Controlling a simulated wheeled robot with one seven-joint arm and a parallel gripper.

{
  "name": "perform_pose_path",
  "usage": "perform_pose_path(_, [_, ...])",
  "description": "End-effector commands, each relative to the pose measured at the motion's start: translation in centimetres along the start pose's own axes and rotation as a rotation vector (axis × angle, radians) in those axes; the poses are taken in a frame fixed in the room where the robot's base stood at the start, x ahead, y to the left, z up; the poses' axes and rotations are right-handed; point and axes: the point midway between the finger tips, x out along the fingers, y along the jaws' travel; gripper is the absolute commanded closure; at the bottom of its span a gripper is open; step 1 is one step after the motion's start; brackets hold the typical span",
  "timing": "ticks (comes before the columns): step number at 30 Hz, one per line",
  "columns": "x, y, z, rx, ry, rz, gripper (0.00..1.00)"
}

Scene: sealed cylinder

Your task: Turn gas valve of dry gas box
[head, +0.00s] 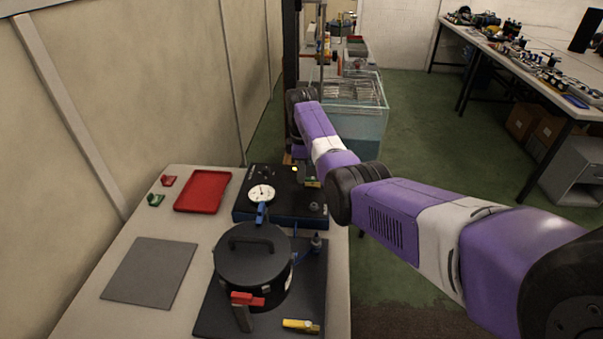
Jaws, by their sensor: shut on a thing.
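The dry gas box (275,207) is a flat black box on the table, with a white round dial gauge (262,194) on its front left. My gripper (297,163) reaches down over the back right of the box, partly hidden by my own arm. It is shut on a small part there, which appears to be the gas valve (311,182). The jaws are too small to see in detail, and the valve's turn angle cannot be read.
A black lidded cylinder (252,256) with a red clamp (247,299) stands in front of the box. A red tray (203,191), a grey mat (150,270) and a yellow-handled tool (300,325) lie nearby. The wall borders the left.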

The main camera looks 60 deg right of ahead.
Motion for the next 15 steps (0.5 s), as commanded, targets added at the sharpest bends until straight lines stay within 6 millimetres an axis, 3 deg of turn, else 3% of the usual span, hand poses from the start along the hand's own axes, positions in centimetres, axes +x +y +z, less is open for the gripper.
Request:
perform_pose_path(8, [-0.02,0.19,-0.01,0.046,0.0,0.0,1.0])
perform_pose_path(15, [0.01,0.76,0.05,0.192,-0.001,0.0,1.0])
